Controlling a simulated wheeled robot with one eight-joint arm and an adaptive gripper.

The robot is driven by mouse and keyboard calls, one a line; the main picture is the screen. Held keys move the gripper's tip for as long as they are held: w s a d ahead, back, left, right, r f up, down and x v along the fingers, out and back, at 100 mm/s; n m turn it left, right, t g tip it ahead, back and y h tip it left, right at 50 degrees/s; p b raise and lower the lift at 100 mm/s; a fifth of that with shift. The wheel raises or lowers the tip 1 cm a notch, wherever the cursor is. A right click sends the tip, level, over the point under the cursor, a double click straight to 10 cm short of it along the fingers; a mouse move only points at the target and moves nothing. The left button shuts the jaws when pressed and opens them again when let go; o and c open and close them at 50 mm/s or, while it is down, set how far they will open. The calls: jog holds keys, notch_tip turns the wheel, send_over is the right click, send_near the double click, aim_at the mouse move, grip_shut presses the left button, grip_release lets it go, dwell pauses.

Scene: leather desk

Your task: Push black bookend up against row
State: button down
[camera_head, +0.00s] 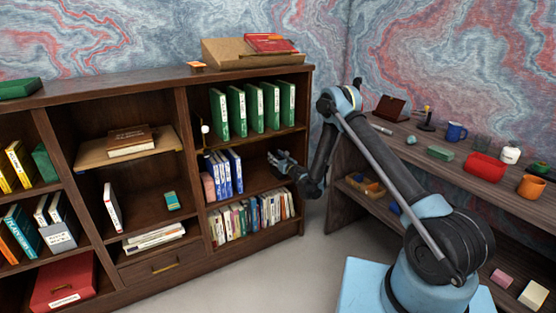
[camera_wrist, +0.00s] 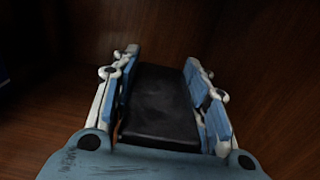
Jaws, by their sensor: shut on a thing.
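My gripper (camera_head: 276,158) reaches into the middle shelf of the right-hand bookcase section. In the wrist view, its two blue-padded fingers (camera_wrist: 163,85) are shut on the black bookend (camera_wrist: 160,105), a dark flat block between them. In the head view I cannot make out the bookend apart from the gripper. A row of blue and white books (camera_head: 226,173) stands upright on the same shelf, left of the gripper, with a clear gap between. A dark blue edge shows at the far left of the wrist view; I cannot tell whether it is a book.
Green binders (camera_head: 252,107) stand on the shelf above, and mixed books (camera_head: 252,215) fill the shelf below. A pinkish object (camera_head: 208,186) stands left of the blue row. The bookcase's right side wall is close to my gripper. A side desk (camera_head: 450,158) holds mugs and boxes.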

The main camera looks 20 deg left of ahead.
jog(key=s+a, duration=0.8)
jog(key=s, duration=0.2)
jog(key=shift+a, duration=0.25)
dwell(4.2)
jog(key=shift+s+a, duration=0.2)
jog(key=shift+s+a, duration=1.8)
jog(key=shift+s, duration=0.3)
